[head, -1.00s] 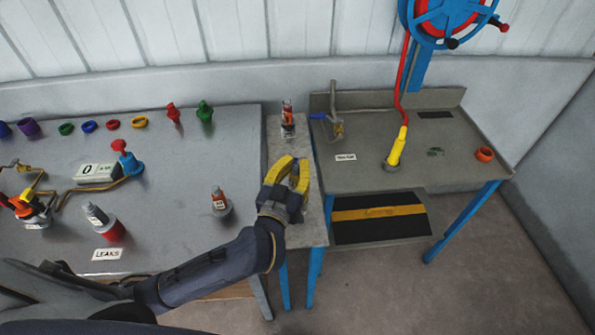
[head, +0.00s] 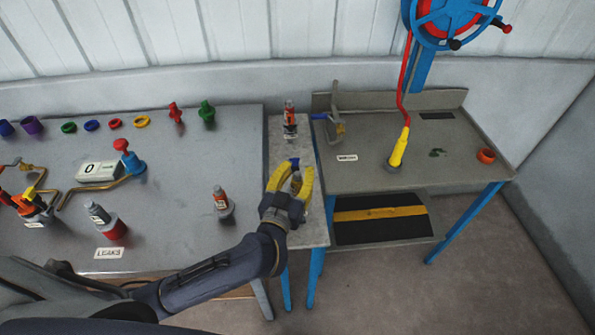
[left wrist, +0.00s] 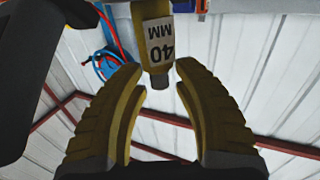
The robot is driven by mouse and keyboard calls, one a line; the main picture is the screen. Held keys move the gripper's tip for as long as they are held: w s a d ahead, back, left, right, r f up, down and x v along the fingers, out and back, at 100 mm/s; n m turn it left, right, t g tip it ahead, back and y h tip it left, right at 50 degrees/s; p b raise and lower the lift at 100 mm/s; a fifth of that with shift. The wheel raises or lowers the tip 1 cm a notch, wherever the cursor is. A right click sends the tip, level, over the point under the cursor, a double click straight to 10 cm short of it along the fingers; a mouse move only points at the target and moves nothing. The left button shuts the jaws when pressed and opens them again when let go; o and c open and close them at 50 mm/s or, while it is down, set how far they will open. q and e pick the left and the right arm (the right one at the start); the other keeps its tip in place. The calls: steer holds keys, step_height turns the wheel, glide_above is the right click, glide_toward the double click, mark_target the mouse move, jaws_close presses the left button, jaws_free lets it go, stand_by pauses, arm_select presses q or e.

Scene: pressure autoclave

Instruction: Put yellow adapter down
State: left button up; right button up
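A yellow adapter (left wrist: 158,40) labelled "40 MM" shows upside down at the top of the left wrist view, its narrow grey end between my fingertips. In the head view a golden-brown part of it (head: 296,182) shows between the fingers over the narrow grey side table. My left gripper (head: 291,172) has yellow fingers; in the left wrist view (left wrist: 160,75) they are spread, with a gap on both sides of the adapter. The adapter's lower end is hidden, so its contact with the table cannot be told. My right gripper is not in view.
A red-labelled bottle (head: 290,118) stands behind on the side table (head: 313,228), and another (head: 221,203) on the left table. Coloured rings (head: 92,125) line that table's back. A yellow hose end (head: 398,150) stands on the right table, whose front is mostly clear.

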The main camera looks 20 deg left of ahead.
arm_select(q)
steer(key=shift+o, duration=0.4)
steer(key=shift+r, duration=0.15)
steer(key=shift+s+r, duration=0.1)
steer(key=shift+r, duration=0.05)
steer(key=s, duration=1.1)
steer(key=shift+s+a, duration=0.15)
steer(key=shift+s, duration=0.25)
